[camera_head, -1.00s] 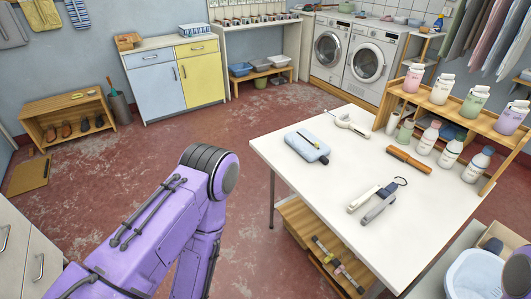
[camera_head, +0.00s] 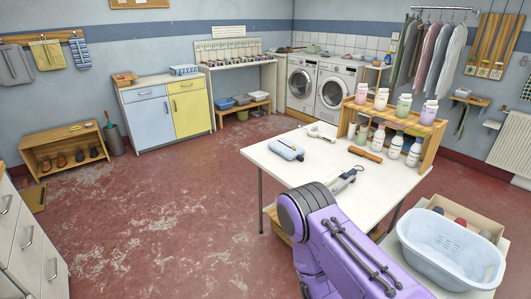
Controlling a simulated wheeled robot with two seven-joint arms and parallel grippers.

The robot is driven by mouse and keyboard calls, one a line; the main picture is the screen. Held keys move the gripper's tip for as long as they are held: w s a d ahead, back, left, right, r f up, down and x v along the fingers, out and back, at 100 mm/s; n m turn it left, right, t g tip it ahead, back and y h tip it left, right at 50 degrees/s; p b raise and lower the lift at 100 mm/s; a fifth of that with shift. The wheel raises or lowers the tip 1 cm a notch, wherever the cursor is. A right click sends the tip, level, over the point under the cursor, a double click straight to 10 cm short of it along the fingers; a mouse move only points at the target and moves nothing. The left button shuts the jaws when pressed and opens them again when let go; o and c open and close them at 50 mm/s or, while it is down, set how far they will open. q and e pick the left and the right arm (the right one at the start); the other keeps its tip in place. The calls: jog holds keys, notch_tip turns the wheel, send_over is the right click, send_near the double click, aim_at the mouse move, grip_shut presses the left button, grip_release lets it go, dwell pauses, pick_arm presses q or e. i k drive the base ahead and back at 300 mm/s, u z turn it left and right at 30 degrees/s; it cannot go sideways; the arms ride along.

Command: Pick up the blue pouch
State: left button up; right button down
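The blue pouch (camera_head: 284,152) lies flat near the left back part of the white table (camera_head: 292,172). It is pale blue with rounded corners, and a thin dark and yellow item lies on its top. Nothing of mine touches it. A purple arm of mine rises from the lower right in front of the table, bent at its elbow.
A brown-handled tool (camera_head: 365,154), a grey clip-like tool (camera_head: 342,181) and a white tool (camera_head: 321,136) lie on the table. A bottle rack (camera_head: 428,158) stands at its right end. A pale basket (camera_head: 450,250) sits at front right. Red floor is open at left.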

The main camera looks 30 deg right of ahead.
aim_at(282, 146)
jog(key=u, duration=0.05)
jog(key=i, duration=2.55)
jog(key=z, duration=1.55)
jog(key=i, duration=0.75)
jog(key=z, duration=1.1)
jog(key=i, duration=0.5)
jog(key=z, duration=0.1)
